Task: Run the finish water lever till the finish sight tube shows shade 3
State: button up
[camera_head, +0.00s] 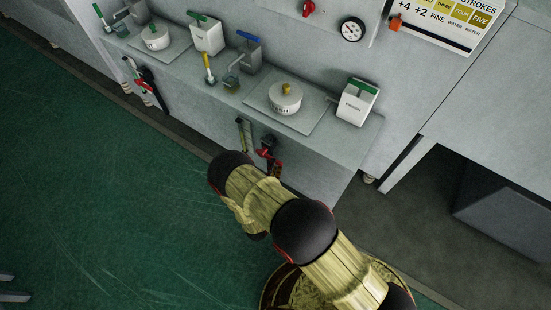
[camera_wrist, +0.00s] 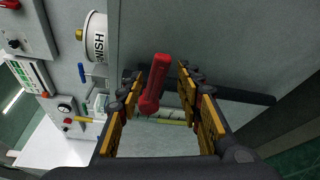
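The red-handled finish water lever (camera_wrist: 154,85) shows in the wrist view, pointing towards the camera. My gripper (camera_wrist: 162,82) is open, with its yellow-padded fingers on either side of the lever and a visible gap on the right. Contact with the left finger cannot be told. The finish sight tube (camera_wrist: 172,122) appears to be the thin yellowish tube behind the fingers; its shade is unreadable. In the head view, the sight tube (camera_head: 243,134) is on the bench front, left of the dark and red lever area (camera_head: 268,150). My fingers are not distinct there.
The finish pot (camera_head: 285,98) stands on the bench above, beside a white green-topped box (camera_head: 357,102). A gauge (camera_head: 352,29) and a stroke chart (camera_head: 445,18) are on the back panel. Another similar lever (camera_head: 148,80) is further left. Green floor lies open in front.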

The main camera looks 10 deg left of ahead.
jog(key=s, duration=0.4)
jog(key=shift+s+a+r, duration=0.15)
jog(key=shift+s+r, duration=0.05)
jog(key=shift+s, duration=0.1)
dwell(0.5)
